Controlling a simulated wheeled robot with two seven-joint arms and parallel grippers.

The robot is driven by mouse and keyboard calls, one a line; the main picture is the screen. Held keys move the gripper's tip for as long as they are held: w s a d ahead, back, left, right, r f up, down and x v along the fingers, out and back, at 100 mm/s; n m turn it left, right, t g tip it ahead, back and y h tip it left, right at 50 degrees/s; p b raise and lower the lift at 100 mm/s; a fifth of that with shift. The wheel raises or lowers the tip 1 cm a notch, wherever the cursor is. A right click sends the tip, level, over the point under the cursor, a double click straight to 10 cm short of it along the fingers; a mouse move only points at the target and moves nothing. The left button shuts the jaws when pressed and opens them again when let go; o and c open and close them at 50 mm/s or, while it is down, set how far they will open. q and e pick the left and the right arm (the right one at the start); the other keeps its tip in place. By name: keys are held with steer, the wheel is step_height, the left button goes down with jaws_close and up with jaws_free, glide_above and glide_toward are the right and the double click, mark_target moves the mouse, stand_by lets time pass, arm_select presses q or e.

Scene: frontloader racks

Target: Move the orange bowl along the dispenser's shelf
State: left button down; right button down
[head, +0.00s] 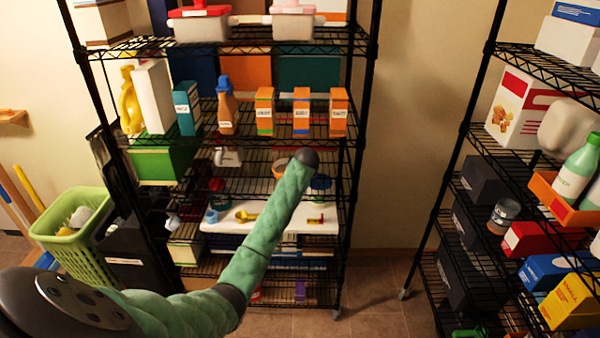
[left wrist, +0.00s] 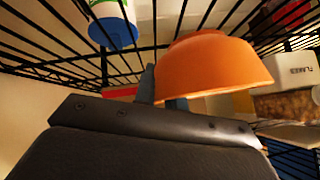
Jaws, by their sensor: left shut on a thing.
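The orange bowl (left wrist: 212,62) fills the upper middle of the left wrist view, its wider edge toward the bottom of the picture. My left gripper (left wrist: 163,92) is shut on its near left edge, with one finger partly hidden by the bowl. In the head view a small part of the orange bowl (head: 279,169) shows beside the end of my left arm, which hides the gripper. A clear container labelled FLAKES (left wrist: 292,73), with brown contents, stands right of the bowl in the wrist view and looks like the dispenser. My right gripper is in neither view.
Wire shelf bars (left wrist: 110,62) run close around the bowl. A blue and white container (left wrist: 113,25) is at the upper left. In the head view, orange cartons (head: 301,112) stand on the shelf above, and a white board (head: 225,223) lies below. A second rack (head: 468,130) stands right.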

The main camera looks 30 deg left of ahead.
arm_select(q)
steer(key=shift+f, duration=0.55)
steer(key=c, duration=0.8)
jaws_free()
